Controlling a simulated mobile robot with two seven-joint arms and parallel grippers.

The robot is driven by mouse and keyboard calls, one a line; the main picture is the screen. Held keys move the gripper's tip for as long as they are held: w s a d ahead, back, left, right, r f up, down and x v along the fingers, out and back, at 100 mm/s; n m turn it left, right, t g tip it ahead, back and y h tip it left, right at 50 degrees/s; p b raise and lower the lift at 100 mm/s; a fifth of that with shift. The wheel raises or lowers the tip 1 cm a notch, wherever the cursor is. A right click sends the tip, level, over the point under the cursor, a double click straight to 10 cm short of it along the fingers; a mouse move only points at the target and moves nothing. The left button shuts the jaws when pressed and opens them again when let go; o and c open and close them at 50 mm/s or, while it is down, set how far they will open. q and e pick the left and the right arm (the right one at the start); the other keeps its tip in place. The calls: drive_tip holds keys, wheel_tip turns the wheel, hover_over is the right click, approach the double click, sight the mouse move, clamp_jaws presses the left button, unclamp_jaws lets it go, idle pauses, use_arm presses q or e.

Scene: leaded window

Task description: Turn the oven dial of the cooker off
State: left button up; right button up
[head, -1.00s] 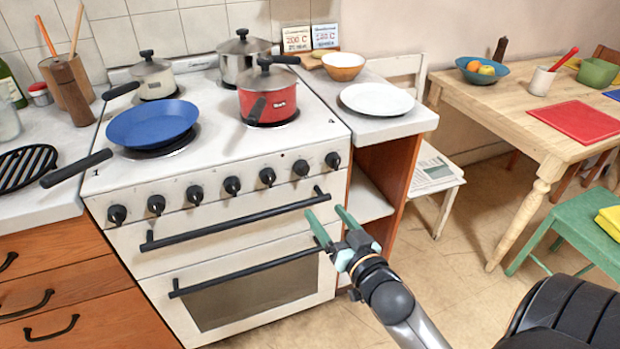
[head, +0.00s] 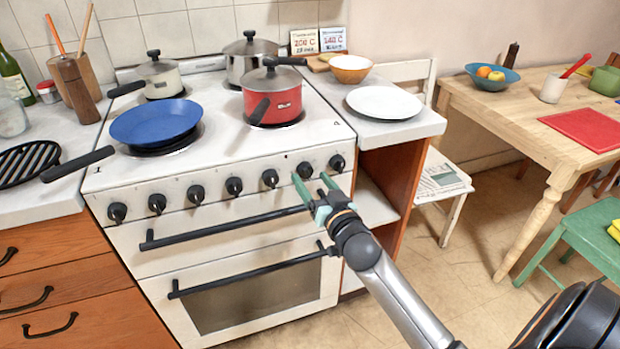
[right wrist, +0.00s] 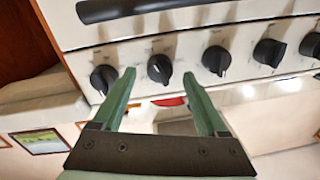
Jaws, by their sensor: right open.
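The white cooker (head: 230,150) has a row of several black dials along its front. I cannot tell from labels which one is the oven dial. My right gripper (head: 311,179) is open and empty just in front of the second dial from the right (head: 306,169). In the right wrist view, which shows the cooker upside down, that dial (right wrist: 159,67) appears between the two green fingertips (right wrist: 158,74). Whether the fingers touch it is unclear. The rightmost dial (right wrist: 103,79) is just outside one finger. My left gripper is not in view.
Black handle bars (head: 225,228) run below the dials, close under my right gripper. A blue pan (head: 155,122), a red pot (head: 272,95) and other pots stand on the hob. A counter with a white plate (head: 384,102) is at the right.

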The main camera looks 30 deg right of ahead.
drive_tip(key=shift+w+d, duration=0.15)
drive_tip(key=shift+w, duration=0.75)
clamp_jaws()
